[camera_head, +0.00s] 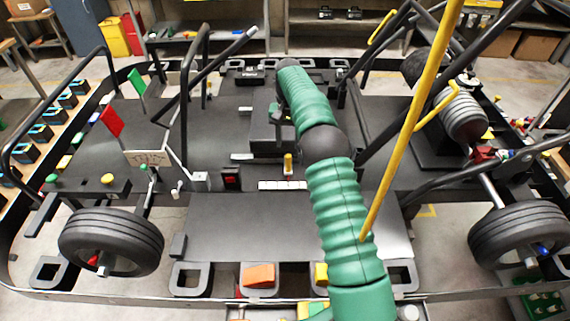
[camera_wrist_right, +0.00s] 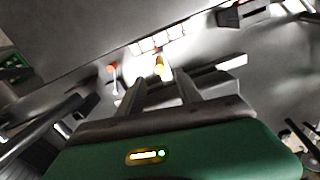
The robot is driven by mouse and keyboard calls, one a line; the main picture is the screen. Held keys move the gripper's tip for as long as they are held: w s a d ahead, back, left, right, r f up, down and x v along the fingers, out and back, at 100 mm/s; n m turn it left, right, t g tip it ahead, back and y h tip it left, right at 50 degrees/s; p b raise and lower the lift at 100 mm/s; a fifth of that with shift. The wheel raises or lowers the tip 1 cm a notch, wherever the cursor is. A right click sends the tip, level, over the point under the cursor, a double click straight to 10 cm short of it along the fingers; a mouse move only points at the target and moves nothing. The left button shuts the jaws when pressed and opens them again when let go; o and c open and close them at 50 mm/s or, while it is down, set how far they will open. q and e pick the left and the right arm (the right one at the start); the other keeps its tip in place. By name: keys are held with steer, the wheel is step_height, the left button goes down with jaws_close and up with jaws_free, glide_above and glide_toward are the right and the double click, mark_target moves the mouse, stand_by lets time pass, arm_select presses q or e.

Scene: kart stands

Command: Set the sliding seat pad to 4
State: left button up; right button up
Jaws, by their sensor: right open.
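The sliding seat pad's mechanism sits mid-kart. A yellow knob (camera_head: 288,161) stands on it beside a row of white scale cells (camera_head: 282,185), with a small red part at the knob's foot. The wrist view also shows the yellow knob (camera_wrist_right: 160,66) and the white scale (camera_wrist_right: 163,38); no digits are readable. My right gripper (camera_wrist_right: 161,82) is open, its dark fingers pointing toward the knob, one on each side in that view. I cannot tell whether they touch it. In the head view my green right arm hides part of this area. My left gripper is not in view.
The yellow bar (camera_head: 408,125) crosses the right side, and black frame tubes rise around the deck. An orange-topped peg (camera_wrist_right: 112,69) stands near the knob. A small black and red box (camera_head: 231,177) is left of the scale. The grey front plate (camera_head: 250,225) is bare.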

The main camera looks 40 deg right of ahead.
mark_target(288, 163)
steer(key=f, duration=0.4)
steer(key=f+p, duration=0.1)
steer(key=f, duration=0.6)
steer(key=shift+d+f, duration=0.25)
steer(key=shift+f, duration=0.05)
steer(key=shift+a, duration=0.1)
steer(key=shift+w, duration=0.1)
steer(key=shift+c, duration=0.4)
steer(key=shift+c, duration=1.2)
steer(key=shift+r, duration=0.1)
jaws_close()
